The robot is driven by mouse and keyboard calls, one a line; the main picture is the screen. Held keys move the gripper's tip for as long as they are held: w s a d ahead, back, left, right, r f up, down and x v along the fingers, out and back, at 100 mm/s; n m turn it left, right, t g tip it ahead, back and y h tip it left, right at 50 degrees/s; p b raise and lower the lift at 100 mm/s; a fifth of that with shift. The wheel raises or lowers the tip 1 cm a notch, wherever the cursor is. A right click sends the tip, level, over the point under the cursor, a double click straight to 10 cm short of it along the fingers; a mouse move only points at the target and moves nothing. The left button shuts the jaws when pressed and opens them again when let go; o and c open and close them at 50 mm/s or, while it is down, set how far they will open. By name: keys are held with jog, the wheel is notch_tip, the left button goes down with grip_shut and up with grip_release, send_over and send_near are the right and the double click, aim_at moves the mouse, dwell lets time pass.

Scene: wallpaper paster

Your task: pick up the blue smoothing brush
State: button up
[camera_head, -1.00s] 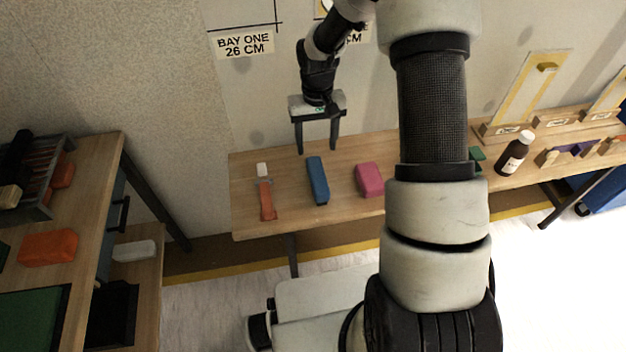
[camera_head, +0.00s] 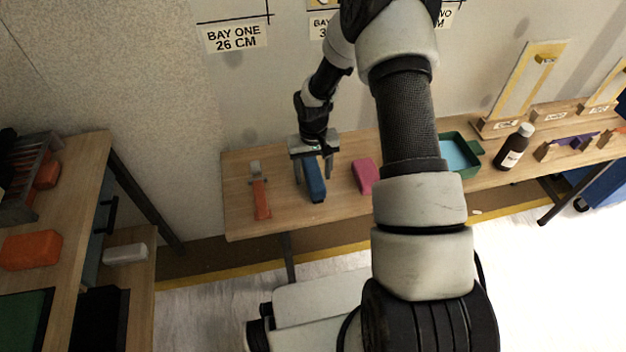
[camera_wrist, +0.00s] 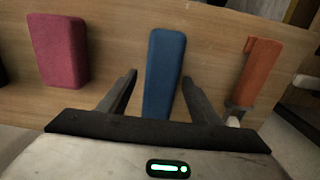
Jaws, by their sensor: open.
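The blue smoothing brush (camera_head: 315,185) lies on the wooden bench against the wall, a long block between an orange-handled tool and a pink block. My gripper (camera_head: 314,180) is open over the brush, with its fingers on either side. In the wrist view, the brush (camera_wrist: 165,70) extends between the two open fingers (camera_wrist: 160,95), with gaps on both sides. It does not look gripped. The near end of the brush is hidden by my gripper body in the wrist view.
The orange-handled tool (camera_head: 261,197) lies left of the brush and the pink block (camera_head: 363,176) lies right. A green tray (camera_head: 471,172) and a brown bottle (camera_head: 513,147) stand farther right. The wall (camera_head: 225,100) rises behind the bench.

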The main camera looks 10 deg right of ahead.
aim_at(313, 171)
jog(key=shift+f, duration=0.9)
jog(key=c, duration=1.3)
notch_tip(313, 171, up, 10)
jog(key=shift+r+p, duration=0.1)
jog(key=shift+p, duration=1.05)
